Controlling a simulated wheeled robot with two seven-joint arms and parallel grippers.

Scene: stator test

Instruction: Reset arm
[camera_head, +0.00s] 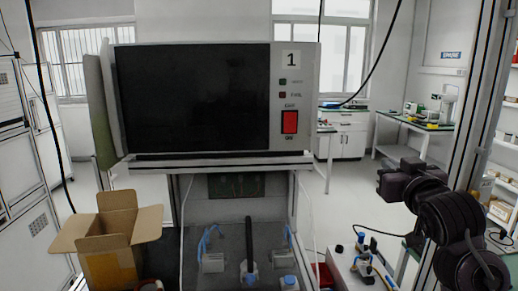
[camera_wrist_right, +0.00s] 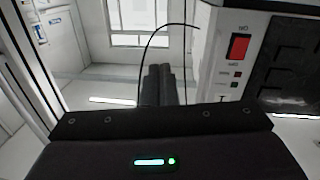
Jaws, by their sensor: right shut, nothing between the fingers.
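My right arm stands at the right side of the head view, dark and folded. Its gripper (camera_head: 390,183) is raised in the air, right of the test machine and apart from it. In the right wrist view the two dark fingers (camera_wrist_right: 163,86) are together and empty. The test machine (camera_head: 97,110) has a black screen, a label "1" and a red switch (camera_head: 289,122). The machine shows upside down in the right wrist view, with its red switch (camera_wrist_right: 238,47) to the right of the fingers. My left gripper is not in view.
An open cardboard box (camera_head: 112,262) stands at lower left. Fixtures with blue parts (camera_head: 212,262) sit below the machine. A white bench (camera_head: 345,265) with small blue and white devices is at lower right, near my right arm. Dark cables hang around. Floor shows between machine and back benches.

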